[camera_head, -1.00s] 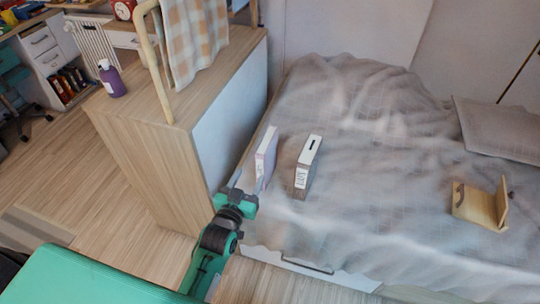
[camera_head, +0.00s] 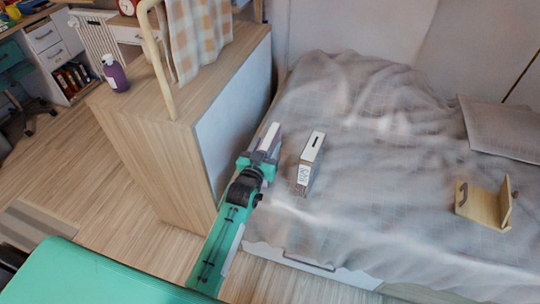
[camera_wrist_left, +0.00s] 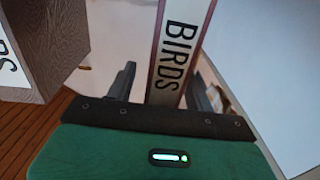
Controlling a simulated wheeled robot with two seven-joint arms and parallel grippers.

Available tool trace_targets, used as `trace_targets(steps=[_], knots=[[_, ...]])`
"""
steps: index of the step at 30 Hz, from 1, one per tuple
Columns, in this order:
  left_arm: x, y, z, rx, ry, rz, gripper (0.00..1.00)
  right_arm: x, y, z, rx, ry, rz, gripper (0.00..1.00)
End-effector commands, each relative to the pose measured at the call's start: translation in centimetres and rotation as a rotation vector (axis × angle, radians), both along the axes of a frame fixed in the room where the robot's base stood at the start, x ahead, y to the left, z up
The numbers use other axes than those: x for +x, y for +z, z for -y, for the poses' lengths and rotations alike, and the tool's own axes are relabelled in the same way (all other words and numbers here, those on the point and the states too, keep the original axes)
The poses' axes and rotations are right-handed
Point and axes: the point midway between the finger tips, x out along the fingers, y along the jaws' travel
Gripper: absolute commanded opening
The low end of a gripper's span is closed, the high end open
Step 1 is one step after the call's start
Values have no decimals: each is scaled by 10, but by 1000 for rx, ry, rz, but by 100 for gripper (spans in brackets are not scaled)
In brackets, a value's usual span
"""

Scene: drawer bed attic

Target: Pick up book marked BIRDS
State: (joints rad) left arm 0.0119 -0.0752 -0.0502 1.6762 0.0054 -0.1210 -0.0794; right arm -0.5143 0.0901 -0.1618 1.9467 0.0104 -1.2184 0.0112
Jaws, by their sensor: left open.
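The book marked BIRDS (camera_wrist_left: 178,50) stands upright in the left wrist view, its white spine with black letters facing my gripper. Its lower end lies between the two dark fingers of my left gripper (camera_wrist_left: 160,85), which are open, one on each side with gaps. In the head view the same book (camera_head: 270,137) stands on the bed near its left edge, and its lower part is hidden behind my left gripper (camera_head: 262,158). My right gripper is not in view.
A second book or box (camera_head: 311,160) with a white label stands on the bed just right of the BIRDS book. A wooden holder (camera_head: 485,205) lies further right on the rumpled bed (camera_head: 400,180). A wooden cabinet (camera_head: 150,150) with a purple bottle (camera_head: 115,73) stands at the left.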

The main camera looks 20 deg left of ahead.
Motion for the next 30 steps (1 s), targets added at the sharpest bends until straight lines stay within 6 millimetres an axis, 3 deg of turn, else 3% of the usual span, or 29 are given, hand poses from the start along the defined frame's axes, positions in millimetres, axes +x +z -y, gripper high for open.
trace_targets(steps=[10,18,30], knots=[[8,0,0,0,0,0,53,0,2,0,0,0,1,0],[8,0,0,0,0,0,2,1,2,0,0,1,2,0],[8,2,0,0,0,3,0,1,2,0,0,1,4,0]])
